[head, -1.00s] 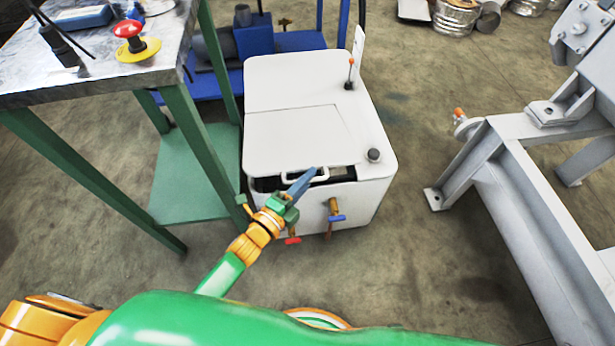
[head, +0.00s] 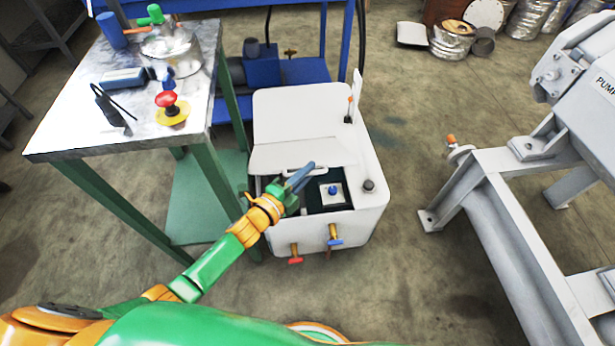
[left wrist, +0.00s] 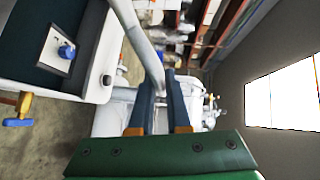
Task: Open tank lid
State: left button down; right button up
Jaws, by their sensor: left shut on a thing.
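The white tank (head: 355,215) stands on the floor at the middle of the head view. Its lid (head: 300,153) is raised and tilted at the front edge, and part of the dark inside shows. Inside is a pale plate with a blue knob (head: 333,190); it also shows in the left wrist view (left wrist: 66,51). My left gripper (head: 303,177) is at the lid's front edge, shut on the white lid handle (head: 318,170). In the left wrist view the handle bar (left wrist: 146,45) runs to between the fingers (left wrist: 160,100). My right gripper is out of view.
A green-legged table (head: 60,147) with a red button (head: 166,99) stands left of the tank. A grey metal frame (head: 490,185) stands to the right. A red-handled valve (head: 295,260) and a blue-handled valve (head: 334,241) stick out of the tank's front.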

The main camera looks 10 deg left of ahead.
pick_arm(q)
jog(key=shift+w+r, duration=0.1)
jog(key=shift+r, duration=0.05)
jog(key=c, duration=0.9)
grip_release()
